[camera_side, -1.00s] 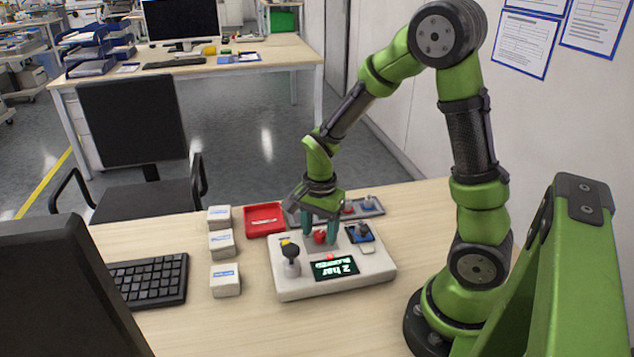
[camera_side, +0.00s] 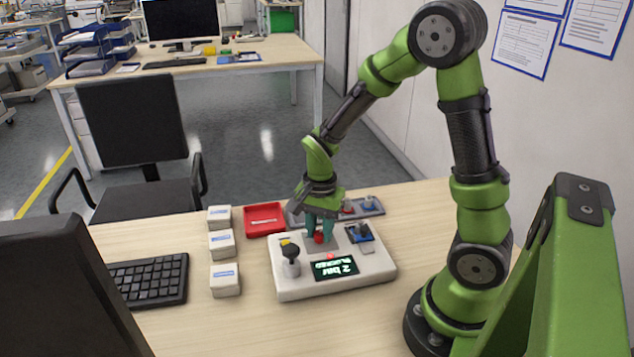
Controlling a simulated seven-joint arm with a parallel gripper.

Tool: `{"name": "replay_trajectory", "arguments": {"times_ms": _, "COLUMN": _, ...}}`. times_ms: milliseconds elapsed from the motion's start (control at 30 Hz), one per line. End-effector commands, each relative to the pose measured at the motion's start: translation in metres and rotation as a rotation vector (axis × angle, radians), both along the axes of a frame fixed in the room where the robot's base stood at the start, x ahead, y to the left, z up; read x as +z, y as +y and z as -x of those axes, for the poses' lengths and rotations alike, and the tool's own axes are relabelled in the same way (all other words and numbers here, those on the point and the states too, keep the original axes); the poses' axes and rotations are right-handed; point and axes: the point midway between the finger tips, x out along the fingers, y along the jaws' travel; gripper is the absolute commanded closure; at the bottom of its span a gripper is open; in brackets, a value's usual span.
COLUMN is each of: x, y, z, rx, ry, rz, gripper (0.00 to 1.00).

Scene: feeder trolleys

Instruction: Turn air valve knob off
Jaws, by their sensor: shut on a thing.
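The white control box (camera_side: 300,288) stands on the wooden table. A red knob (camera_side: 319,238) sits on a grey plate at the back of its top; I take it for the air valve knob. My gripper (camera_side: 321,232) points down from above, its teal fingers shut on the red knob and partly hiding it. A lit display (camera_side: 335,268) on the box front reads "2 bar" and a second word like "BLOCKED", upside down in this view. A small red light (camera_side: 330,256) shows above the display.
A black-topped lever (camera_side: 291,256) stands at the box's left, and a blue switch plate (camera_side: 360,233) at its right. A red tray (camera_side: 264,219) and a grey tray (camera_side: 368,208) lie behind. Small white boxes (camera_side: 222,243) and a keyboard (camera_side: 148,280) are left.

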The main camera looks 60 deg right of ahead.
Motion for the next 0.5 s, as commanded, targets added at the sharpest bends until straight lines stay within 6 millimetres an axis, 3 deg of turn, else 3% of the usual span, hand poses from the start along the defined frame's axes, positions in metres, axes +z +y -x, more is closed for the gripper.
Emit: {"name": "replay_trajectory", "arguments": {"times_ms": 500, "x": 0.0009, "y": -0.0002, "z": 0.0001, "rx": 0.462, "ry": -0.001, "rz": 0.0, "gripper": 1.0}}
